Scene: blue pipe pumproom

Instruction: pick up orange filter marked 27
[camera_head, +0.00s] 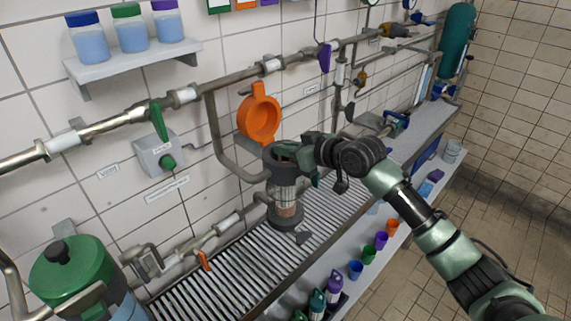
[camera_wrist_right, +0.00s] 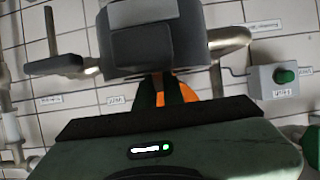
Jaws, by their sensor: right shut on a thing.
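A filter canister (camera_head: 285,193) with dark grey ends and a clear middle stands upright over the slatted bench. A dull orange-brown content shows low inside it. In the right wrist view, the canister's grey end (camera_wrist_right: 155,42) fills the top, with a pale label whose marking I cannot read. The fingers (camera_wrist_right: 168,92) show below it, with orange behind them. I cannot see a number 27. My left gripper is not in view.
The slatted bench (camera_head: 238,268) runs along the tiled wall under pipes. A green-lidded vessel (camera_head: 70,275) stands at the lower left. A wall shelf (camera_head: 135,62) holds three jars. Small coloured cups (camera_head: 368,254) and bottles stand on the lower shelf. The floor at right is clear.

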